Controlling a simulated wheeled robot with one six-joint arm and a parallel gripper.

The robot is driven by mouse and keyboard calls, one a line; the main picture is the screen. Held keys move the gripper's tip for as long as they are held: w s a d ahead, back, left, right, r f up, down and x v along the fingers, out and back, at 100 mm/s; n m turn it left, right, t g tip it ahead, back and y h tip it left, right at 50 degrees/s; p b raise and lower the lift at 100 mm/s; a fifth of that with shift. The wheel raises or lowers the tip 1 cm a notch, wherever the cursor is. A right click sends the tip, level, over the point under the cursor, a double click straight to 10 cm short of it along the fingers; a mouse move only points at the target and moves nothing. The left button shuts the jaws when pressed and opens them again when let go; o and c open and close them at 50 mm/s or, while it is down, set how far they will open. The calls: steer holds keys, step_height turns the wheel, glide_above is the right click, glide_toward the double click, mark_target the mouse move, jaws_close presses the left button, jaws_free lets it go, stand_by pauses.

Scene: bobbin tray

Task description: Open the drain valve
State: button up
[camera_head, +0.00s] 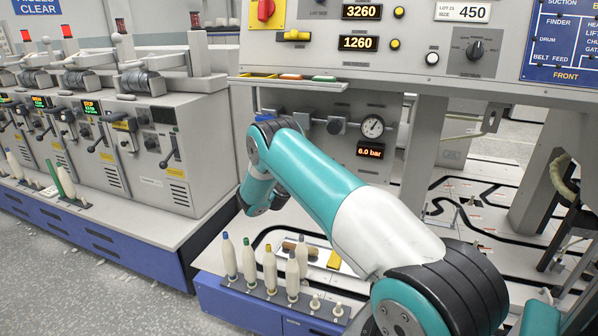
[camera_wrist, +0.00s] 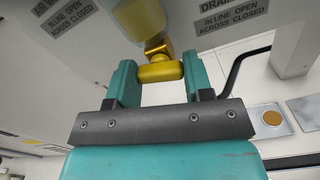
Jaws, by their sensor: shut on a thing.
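In the wrist view my gripper (camera_wrist: 159,66) has its two teal fingers on either side of a yellow valve handle (camera_wrist: 160,73) and is shut on it. The handle lies crosswise in the picture, below a brass valve body (camera_wrist: 157,48) under a pale yellow bowl (camera_wrist: 138,18). A label starting "DRAIN" (camera_wrist: 232,12) is at the upper right and reads "in line open, across closed". In the head view my arm hides the gripper and the handle.
A second label (camera_wrist: 65,18) is at the upper left of the wrist view. A black bent rod (camera_wrist: 236,66) is right of the fingers. In the head view a pressure gauge (camera_head: 372,126) stands above a "6.0 bar" display (camera_head: 371,150). Several bobbins (camera_head: 270,270) stand upright in front.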

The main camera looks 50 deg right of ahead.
steer(key=shift+m, duration=0.8)
steer(key=o, duration=0.9)
steer(key=shift+a, duration=0.15)
steer(key=shift+b+v, duration=8.6)
steer(key=shift+b, duration=0.65)
